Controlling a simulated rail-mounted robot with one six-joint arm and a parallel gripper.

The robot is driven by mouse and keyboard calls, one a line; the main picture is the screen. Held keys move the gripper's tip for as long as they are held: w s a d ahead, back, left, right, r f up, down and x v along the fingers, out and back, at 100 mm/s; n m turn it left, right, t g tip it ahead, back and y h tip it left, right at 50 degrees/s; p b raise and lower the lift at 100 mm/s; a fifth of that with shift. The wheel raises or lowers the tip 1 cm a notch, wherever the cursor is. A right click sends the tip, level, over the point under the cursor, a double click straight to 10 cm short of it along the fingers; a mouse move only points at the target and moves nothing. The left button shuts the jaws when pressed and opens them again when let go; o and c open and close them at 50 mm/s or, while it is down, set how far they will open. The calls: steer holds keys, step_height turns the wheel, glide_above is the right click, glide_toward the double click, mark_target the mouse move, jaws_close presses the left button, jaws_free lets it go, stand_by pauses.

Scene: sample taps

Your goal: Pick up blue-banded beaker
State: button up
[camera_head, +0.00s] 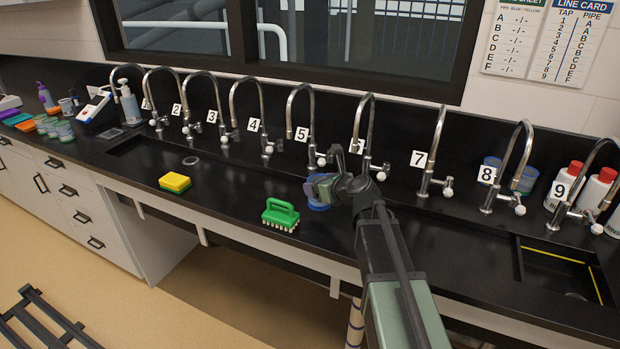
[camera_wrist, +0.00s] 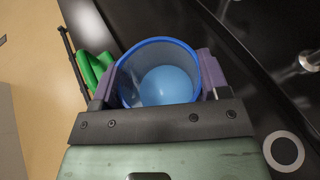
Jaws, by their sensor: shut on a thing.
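The blue-banded beaker (camera_wrist: 160,84) is seen from above in the wrist view, between the two jaw pads of my gripper (camera_wrist: 158,85). Its rim is blue and its inside is blue. My gripper is shut on it, with a purple-grey pad against each side. In the head view my gripper (camera_head: 322,184) is at the counter near the taps numbered 5 and 6. The beaker (camera_head: 318,205) shows there as a blue patch, mostly hidden by my gripper. I cannot tell whether it touches the counter.
A green scrubbing brush (camera_head: 281,214) lies close by on the left. A yellow sponge (camera_head: 175,182) is further left. Numbered curved taps line the back wall. Blue beakers (camera_head: 490,170) and red-capped bottles (camera_head: 563,187) stand at the right. A sink (camera_head: 560,260) is at the far right.

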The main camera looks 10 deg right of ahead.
steer(key=shift+s+d, duration=0.35)
steer(key=shift+s, duration=0.5)
steer(key=shift+s+d, duration=0.35)
steer(key=shift+s, duration=0.45)
